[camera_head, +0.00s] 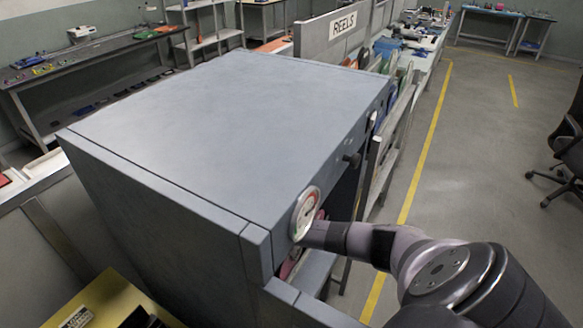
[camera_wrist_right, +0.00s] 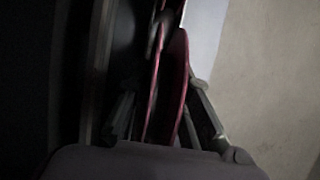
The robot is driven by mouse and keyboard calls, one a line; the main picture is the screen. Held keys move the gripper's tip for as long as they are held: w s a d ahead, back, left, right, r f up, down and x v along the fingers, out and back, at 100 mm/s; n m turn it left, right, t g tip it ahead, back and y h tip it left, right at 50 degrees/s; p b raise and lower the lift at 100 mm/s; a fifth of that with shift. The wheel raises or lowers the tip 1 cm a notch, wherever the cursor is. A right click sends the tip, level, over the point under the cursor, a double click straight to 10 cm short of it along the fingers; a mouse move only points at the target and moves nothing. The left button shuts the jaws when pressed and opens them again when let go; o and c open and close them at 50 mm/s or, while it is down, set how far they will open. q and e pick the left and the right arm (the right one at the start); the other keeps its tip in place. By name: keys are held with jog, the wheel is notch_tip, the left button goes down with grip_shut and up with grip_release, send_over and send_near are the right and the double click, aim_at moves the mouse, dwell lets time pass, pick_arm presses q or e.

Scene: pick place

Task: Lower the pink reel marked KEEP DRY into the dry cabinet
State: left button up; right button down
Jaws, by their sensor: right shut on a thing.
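The dry cabinet (camera_head: 220,120) is a large grey-blue box with a round dial on its front edge. My right arm reaches in from the right to its open front. In the right wrist view, my right gripper (camera_wrist_right: 165,118) is shut on the pink reel (camera_wrist_right: 179,75), one finger on each side. The reel stands on edge, and its two thin flanges show edge-on. In the head view only a bit of pink (camera_head: 290,264) shows below the dial; the fingers are hidden behind the arm and cabinet edge. The KEEP DRY marking cannot be read. My left gripper is not in view.
The round dial (camera_head: 305,213) sits close beside my right wrist. A yellow surface (camera_head: 105,300) lies at the lower left. Open floor (camera_head: 470,150) lies to the right; a black chair (camera_head: 568,150) stands there.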

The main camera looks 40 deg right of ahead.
jog(key=shift+f, duration=0.15)
jog(key=shift+f+b, duration=0.55)
jog(key=shift+f, duration=0.15)
jog(key=c, duration=1.4)
grip_release()
jog(key=shift+o, duration=0.2)
jog(key=o, duration=0.3)
